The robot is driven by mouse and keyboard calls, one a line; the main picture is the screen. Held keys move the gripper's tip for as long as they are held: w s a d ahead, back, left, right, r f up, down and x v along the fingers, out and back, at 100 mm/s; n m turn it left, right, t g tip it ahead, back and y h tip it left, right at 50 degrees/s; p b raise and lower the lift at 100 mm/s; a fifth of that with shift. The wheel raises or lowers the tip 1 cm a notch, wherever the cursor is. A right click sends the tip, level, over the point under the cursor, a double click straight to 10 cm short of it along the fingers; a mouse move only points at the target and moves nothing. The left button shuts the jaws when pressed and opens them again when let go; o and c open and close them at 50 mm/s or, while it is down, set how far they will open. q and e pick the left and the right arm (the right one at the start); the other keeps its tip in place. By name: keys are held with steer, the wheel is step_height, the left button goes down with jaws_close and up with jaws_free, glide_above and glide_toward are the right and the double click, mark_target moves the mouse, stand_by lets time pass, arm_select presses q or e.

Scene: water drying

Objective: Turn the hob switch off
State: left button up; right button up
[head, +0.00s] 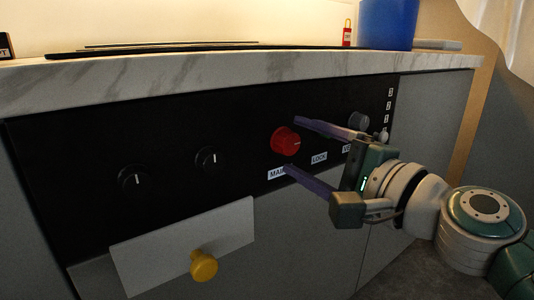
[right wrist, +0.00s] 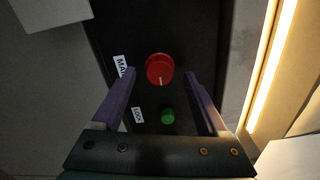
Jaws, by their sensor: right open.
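A red knob (head: 285,141) sits on the black front panel (head: 80,140) above a white label (head: 276,175) starting "MA"; the rest of that label is covered by a finger. My right gripper (head: 293,146) is open, one finger above and one below the knob. In the right wrist view the red knob (right wrist: 160,69) lies between the open fingertips, with a white mark toward my palm. I cannot tell whether the fingers touch it. A green button (right wrist: 167,116) sits nearer my palm, by a "LOCK" label (right wrist: 138,115). My left gripper is out of view.
Two black knobs (head: 133,178) (head: 206,158) are left on the panel, and a grey knob (head: 358,121) is right. The marble worktop (head: 200,80) carries a blue vessel (head: 388,24) and a red item (head: 347,33).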

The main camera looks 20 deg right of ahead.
steer(key=v, duration=0.7)
steer(key=shift+s, duration=0.1)
steer(key=s+a+r+n+g+y+p, duration=0.2)
steer(key=s+a+r+n+g+p, duration=0.9)
steer(key=p, duration=0.9)
steer(key=s+d+r+n+g+h+p, duration=0.1)
steer(key=s+d+r+n+h+p, duration=0.4)
steer(key=r+p, duration=0.5)
steer(key=s+d+r+n+g+h+p, duration=0.25)
steer(key=s+d+r+p, duration=0.55)
steer(key=p, duration=0.5)
step_height(320, 180, up, 34)
steer(key=a+t+p, duration=0.1)
steer(key=a+p, duration=0.1)
steer(key=p, duration=3.1)
steer(key=shift+w+r, duration=0.25)
steer(key=shift+w, duration=0.25)
